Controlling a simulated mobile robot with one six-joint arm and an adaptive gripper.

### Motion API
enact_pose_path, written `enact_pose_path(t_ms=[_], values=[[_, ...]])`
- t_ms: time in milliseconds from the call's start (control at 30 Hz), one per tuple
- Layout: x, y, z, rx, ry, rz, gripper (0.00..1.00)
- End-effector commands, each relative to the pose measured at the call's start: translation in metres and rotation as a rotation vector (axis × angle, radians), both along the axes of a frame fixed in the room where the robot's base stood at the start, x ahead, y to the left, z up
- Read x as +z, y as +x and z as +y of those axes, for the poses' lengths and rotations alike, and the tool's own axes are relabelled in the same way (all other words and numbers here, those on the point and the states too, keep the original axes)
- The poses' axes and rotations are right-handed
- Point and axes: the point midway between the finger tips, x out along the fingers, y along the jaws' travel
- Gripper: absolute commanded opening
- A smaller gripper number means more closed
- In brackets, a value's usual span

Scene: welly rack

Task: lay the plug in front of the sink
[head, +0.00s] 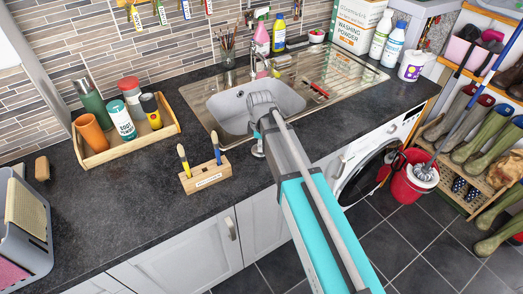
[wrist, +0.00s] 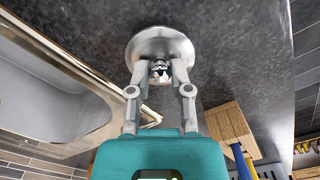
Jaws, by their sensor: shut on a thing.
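The plug (wrist: 148,40) is a round silver metal disc with a small knob. In the wrist view my gripper (wrist: 160,70) is shut on the knob, with the disc beyond the fingertips against dark worktop. In the head view my gripper (head: 259,140) points down by the front left corner of the steel sink (head: 228,116); only a sliver of the plug (head: 258,153) shows under it. The plug is outside the bowl, over or on the worktop strip in front of the sink. I cannot tell whether it touches the worktop.
A wooden block with two brushes (head: 206,178) stands close to the left on the worktop (head: 150,215). A wooden tray (head: 93,158) with bottles and cups is farther left. The tap (head: 254,70) rises behind the bowl. The worktop's front edge is near my gripper.

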Motion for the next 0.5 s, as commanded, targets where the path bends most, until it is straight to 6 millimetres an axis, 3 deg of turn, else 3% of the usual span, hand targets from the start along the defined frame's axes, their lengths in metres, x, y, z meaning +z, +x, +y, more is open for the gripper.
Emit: enact_pose_path(t_ms=[100,500], values=[[-0.0096,0.0001,-0.0002,0.000,0.000,0.000,0.00],[-0.0100,0.0002,-0.0006,-0.001,0.000,0.000,0.00]])
